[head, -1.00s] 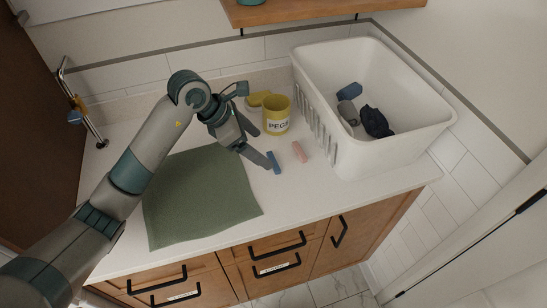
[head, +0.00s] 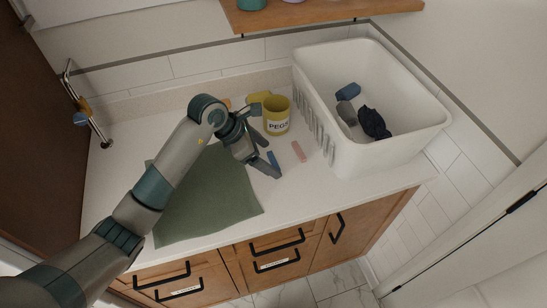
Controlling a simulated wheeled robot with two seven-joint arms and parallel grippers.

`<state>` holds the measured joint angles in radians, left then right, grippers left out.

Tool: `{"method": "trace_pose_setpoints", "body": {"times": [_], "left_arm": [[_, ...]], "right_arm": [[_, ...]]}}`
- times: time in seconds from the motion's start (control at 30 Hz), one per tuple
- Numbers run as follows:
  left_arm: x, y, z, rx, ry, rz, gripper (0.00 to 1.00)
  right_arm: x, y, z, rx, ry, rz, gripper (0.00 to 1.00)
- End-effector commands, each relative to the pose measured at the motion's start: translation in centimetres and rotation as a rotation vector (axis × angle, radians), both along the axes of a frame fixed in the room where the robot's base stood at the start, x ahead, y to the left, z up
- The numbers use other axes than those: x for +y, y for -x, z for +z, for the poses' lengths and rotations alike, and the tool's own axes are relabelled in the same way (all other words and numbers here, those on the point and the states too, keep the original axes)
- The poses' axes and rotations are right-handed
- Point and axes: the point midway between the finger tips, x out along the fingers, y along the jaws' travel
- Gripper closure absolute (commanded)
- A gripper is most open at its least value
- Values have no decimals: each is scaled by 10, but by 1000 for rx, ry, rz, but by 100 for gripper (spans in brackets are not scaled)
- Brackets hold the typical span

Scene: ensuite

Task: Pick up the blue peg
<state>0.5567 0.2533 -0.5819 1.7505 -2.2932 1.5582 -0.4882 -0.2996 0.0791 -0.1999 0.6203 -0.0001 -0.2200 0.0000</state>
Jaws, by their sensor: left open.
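The blue peg (head: 272,158) lies on the white counter, to the left of a pink peg (head: 298,152). My left gripper (head: 272,159) is open, pointing down to the right, with its fingers at the blue peg. One finger covers part of the peg, and I cannot tell whether they touch. A yellow cup labelled PEGS (head: 276,118) stands just behind the pegs. My right gripper is not in view.
A green cloth (head: 205,200) lies on the counter under my left arm. A white basket (head: 385,158) with dark and grey cloth items stands at the right. A wooden shelf (head: 320,18) hangs above.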

Motion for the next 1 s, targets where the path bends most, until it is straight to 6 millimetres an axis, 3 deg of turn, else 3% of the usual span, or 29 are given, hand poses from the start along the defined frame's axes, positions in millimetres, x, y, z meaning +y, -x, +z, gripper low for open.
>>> {"method": "trace_pose_setpoints", "body": {"times": [0.2, 0.63, 0.8, 1.0], "left_arm": [[-6, -2, -10, -1, 0, 1, 18], [-6, -2, -11, -1, 0, 1, 18], [-6, -2, -10, -1, 0, 1, 59], [-6, -2, -10, -1, 0, 1, 62]], "right_arm": [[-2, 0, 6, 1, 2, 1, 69], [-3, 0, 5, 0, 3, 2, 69], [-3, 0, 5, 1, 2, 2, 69], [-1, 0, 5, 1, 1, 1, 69]]}}
